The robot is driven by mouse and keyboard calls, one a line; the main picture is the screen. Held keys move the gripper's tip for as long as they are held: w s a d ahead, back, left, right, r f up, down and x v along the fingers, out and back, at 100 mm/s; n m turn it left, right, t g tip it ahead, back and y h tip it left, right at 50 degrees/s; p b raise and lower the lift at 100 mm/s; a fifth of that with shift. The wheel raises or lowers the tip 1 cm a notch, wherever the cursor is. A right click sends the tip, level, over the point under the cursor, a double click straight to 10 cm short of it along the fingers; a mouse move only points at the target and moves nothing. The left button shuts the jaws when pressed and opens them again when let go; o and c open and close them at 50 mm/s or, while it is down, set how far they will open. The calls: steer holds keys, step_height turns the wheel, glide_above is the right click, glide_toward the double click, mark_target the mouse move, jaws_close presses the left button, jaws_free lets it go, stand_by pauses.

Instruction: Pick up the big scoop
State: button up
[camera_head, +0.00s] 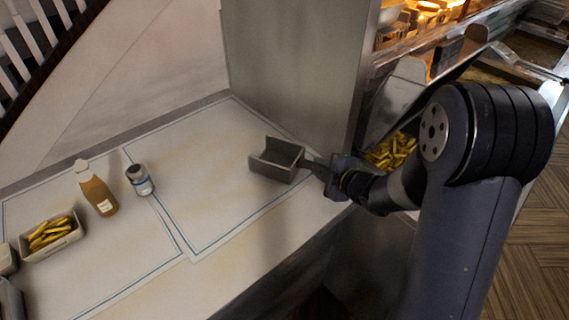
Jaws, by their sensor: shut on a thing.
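The big scoop (273,165) is a grey metal box-like scoop with an open top and a short handle pointing right. It is over the right part of the white counter, near the grey upright panel. I cannot tell whether its underside touches the counter. My gripper (327,171) is shut on the scoop's handle, with my arm reaching in from the right. The jaws hide part of the handle.
On the counter's left are a tray of fries (52,236), a brown sauce bottle (100,190) and a small jar (140,180). A grey panel (300,75) rises behind the scoop. Fries (392,151) lie in a metal bin at right. The counter's middle is clear.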

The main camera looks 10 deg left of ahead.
jaws_close()
steer(key=shift+r, duration=0.1)
step_height(320, 180, up, 10)
steer(key=shift+f+p, duration=0.1)
steer(key=shift+p, duration=0.75)
